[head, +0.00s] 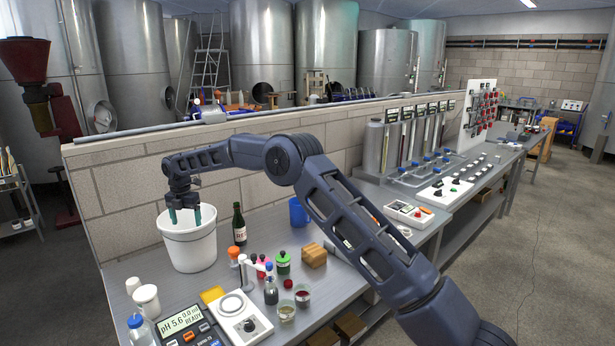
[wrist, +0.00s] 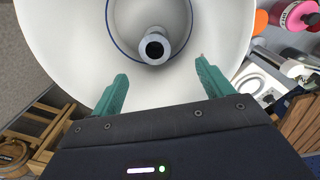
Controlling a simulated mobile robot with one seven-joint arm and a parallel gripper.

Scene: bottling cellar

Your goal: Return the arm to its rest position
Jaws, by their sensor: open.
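My dark blue arm reaches from the lower right of the head view to the back left. My gripper (head: 185,215) points down over the white bucket (head: 188,250), with its teal fingertips at the rim or just inside it. In the wrist view my gripper (wrist: 161,72) has its two teal fingers wide apart with nothing between them. Beyond the fingertips, inside the bucket (wrist: 60,30), is a pale grey round piece (wrist: 155,48) with a dark opening and a blue ring line around it. I cannot tell what it is.
A green bottle (head: 239,225) and a blue mug (head: 298,212) stand right of the bucket. White cups (head: 146,300), a pH meter (head: 183,322) and small jars (head: 283,262) crowd the bench front. A block wall (head: 120,200) runs close behind the bucket.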

